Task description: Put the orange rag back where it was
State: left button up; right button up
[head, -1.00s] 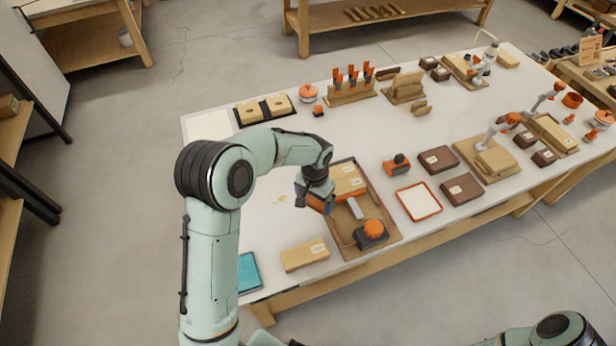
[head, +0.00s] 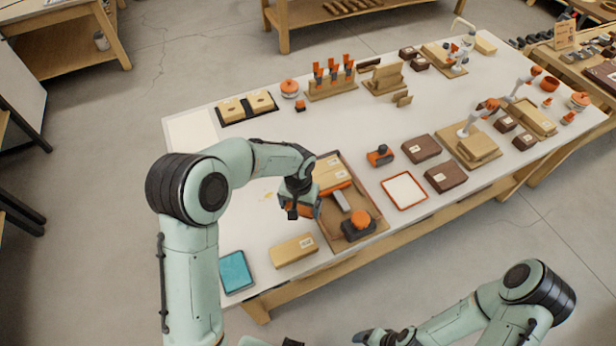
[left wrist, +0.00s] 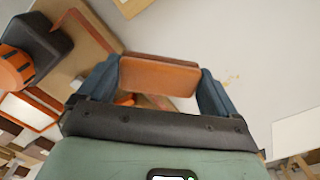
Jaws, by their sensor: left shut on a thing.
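My left gripper (head: 301,208) is shut on a folded, flat orange piece, which I take to be the orange rag (left wrist: 160,75). In the left wrist view the rag spans between the two blue-grey fingers. In the head view the gripper hangs at the left edge of the brown tray (head: 368,228), and the rag is mostly hidden by the fingers. I cannot tell how high it is held. My right gripper (head: 376,337) is at the bottom edge of the head view, too cut off to read.
A tan box (head: 293,250) and a teal pad (head: 236,272) lie near the front edge. A faint yellowish smear (head: 268,196) marks bare tabletop left of the tray.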

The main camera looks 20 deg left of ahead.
pick_arm(q)
jog(key=s+a+r+n+b, duration=0.1)
jog(key=s+a+r+n, duration=0.3)
jog(key=s+a+r, duration=0.45)
jog(key=s+a+r+n+b, duration=0.1)
jog(key=s+a+r+n, duration=0.35)
jog(key=a, duration=0.75)
jog(key=f, duration=0.6)
jog(key=w+f+b, duration=0.1)
jog(key=f, duration=1.1)
jog(key=shift+w+a+b, duration=0.15)
jog(key=shift+w+b, duration=0.1)
jog(key=shift+b, duration=0.1)
pick_arm(e)
jog(key=s+f, duration=0.2)
jog(key=f, duration=0.1)
jog(key=s+f, duration=0.1)
jog(key=shift+f, duration=0.4)
